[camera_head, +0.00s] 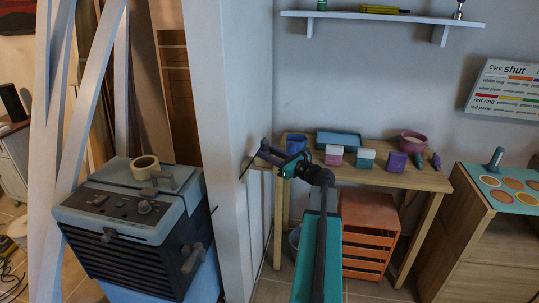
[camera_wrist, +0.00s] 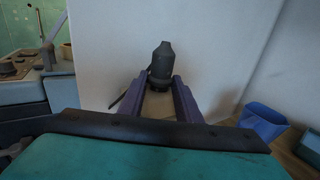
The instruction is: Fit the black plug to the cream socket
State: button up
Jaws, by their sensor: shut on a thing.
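My gripper (camera_head: 270,156) is shut on the black plug (camera_head: 264,146), beside the corner of the white wall panel and near the table's left end. In the wrist view, the purple fingers of my gripper (camera_wrist: 162,82) close on both sides of the black plug (camera_wrist: 162,60). Its narrow end points up in that picture, toward the pale wall. A thin dark strip, perhaps its cord, slants down to the left. A beige patch shows between the fingers below the plug; I cannot tell what it is. I cannot make out the cream socket in either view.
A wooden table (camera_head: 425,178) holds a blue cup (camera_head: 297,142), small boxes and a pink pot (camera_head: 413,141). An orange drawer unit (camera_head: 370,222) stands under it. A grey machine (camera_head: 135,215) stands left of the white panel (camera_head: 222,120). The blue container (camera_wrist: 262,121) is right of my gripper.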

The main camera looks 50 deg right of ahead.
jog(key=shift+f, duration=0.2)
jog(key=o, duration=1.1)
jog(key=shift+o, duration=0.2)
jog(key=shift+s+f, duration=0.1)
jog(key=shift+s, duration=0.05)
jog(key=shift+s+f, duration=0.1)
jog(key=shift+s, duration=0.4)
jog(key=s+b, duration=0.2)
jog(key=s, duration=1)
jog(key=shift+s+d+r+b, duration=0.15)
jog(key=shift+s+r+b, duration=0.15)
jog(key=shift+s+r, duration=0.05)
